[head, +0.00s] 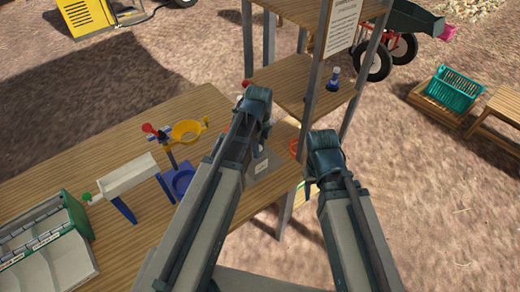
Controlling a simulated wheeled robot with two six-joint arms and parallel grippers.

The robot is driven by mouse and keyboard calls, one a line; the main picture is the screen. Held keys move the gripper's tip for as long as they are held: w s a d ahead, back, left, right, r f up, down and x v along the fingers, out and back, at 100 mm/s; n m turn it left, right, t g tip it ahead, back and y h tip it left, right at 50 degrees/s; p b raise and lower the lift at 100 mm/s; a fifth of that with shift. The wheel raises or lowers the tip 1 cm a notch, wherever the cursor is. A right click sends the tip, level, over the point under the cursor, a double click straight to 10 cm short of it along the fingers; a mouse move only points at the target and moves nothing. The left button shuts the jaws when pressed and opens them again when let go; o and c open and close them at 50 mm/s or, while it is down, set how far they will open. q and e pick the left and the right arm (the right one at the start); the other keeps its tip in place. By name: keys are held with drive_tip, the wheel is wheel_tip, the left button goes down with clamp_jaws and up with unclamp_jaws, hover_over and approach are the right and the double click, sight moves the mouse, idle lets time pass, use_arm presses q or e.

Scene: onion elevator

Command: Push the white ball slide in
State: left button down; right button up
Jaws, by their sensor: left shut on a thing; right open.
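The white ball slide (126,179) looks like a white trough on blue supports, on the wooden table at left. A green knob (87,197) shows at its left end. My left gripper (257,94) is well to the right of the slide, near the upright frame. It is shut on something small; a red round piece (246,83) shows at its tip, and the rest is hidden. My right gripper (322,140) is open, further right, beside the frame post. Its fingertips are mostly hidden by its own body, and I see nothing held in it.
A yellow ring-shaped funnel (187,131) and a blue holder (179,182) stand right of the slide. A green-and-white compartment box (45,243) is at lower left. A wooden shelf (300,86) with metal posts stands behind my grippers. The table's upper left is clear.

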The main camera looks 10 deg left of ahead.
use_arm(q)
drive_tip(key=shift+w+a, duration=0.7)
drive_tip(key=shift+a, duration=0.15)
drive_tip(key=shift+w+a, duration=0.65)
drive_tip(key=shift+a, duration=0.2)
drive_tip(key=c, duration=0.5)
unclamp_jaws()
drive_tip(key=shift+r, duration=0.1)
wheel_tip(320, 180, up, 6)
drive_tip(key=p, duration=0.6)
